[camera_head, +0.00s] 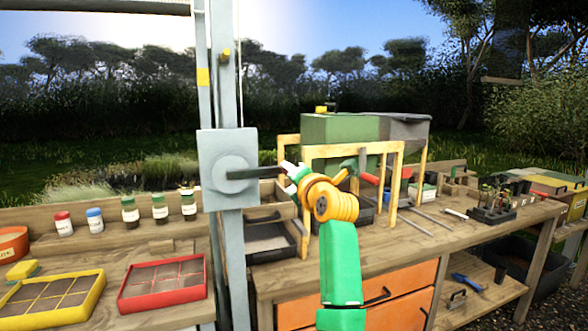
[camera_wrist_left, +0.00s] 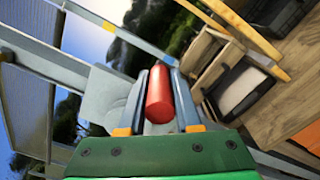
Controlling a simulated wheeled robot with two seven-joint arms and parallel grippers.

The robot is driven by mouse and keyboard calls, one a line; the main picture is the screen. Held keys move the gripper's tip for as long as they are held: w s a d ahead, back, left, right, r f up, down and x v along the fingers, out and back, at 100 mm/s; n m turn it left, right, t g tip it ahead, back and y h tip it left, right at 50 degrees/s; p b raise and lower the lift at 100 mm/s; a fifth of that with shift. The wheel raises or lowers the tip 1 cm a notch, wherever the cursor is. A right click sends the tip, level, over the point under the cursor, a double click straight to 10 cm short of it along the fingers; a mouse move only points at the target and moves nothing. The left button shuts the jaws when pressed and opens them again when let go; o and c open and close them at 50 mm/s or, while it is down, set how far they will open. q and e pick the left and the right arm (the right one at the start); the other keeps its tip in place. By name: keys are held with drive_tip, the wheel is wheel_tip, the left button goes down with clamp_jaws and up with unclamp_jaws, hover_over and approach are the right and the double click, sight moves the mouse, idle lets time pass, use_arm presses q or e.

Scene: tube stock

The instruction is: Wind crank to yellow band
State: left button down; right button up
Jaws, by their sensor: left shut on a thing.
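The crank has a pale grey square plate with a round hub (camera_head: 228,170) on a grey upright post. Its dark crank arm (camera_head: 256,173) points right, nearly level. My left gripper (camera_head: 287,172) is at the outer end of this arm. In the left wrist view, the red crank handle (camera_wrist_left: 159,94) lies between the two fingers of the gripper (camera_wrist_left: 159,110), which is shut on it. A yellow band (camera_head: 203,77) is on the narrow strip beside the post, above the plate. A small yellow piece (camera_head: 225,54) sits higher on the post.
A yellow wooden frame (camera_head: 398,148) and a green box (camera_head: 340,129) stand behind and right of my left gripper. A dark tray (camera_head: 268,240) lies below it. Left are small jars (camera_head: 130,211), a red seed tray (camera_head: 162,284) and a yellow one (camera_head: 50,300).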

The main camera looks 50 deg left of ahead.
use_arm(q)
drive_tip(key=shift+s+a+f+m+b, duration=0.1)
drive_tip(key=shift+s+f+m+b, duration=0.1)
drive_tip(key=shift+f+m+b, duration=0.75)
drive_tip(key=shift+s+a+f+m+b, duration=0.15)
drive_tip(key=shift+f+m+b, duration=0.25)
drive_tip(key=shift+f, duration=1)
drive_tip(key=shift+d, duration=0.1)
drive_tip(key=c, duration=0.6)
unclamp_jaws()
drive_tip(key=b+v, duration=0.3)
drive_tip(key=v, duration=0.4)
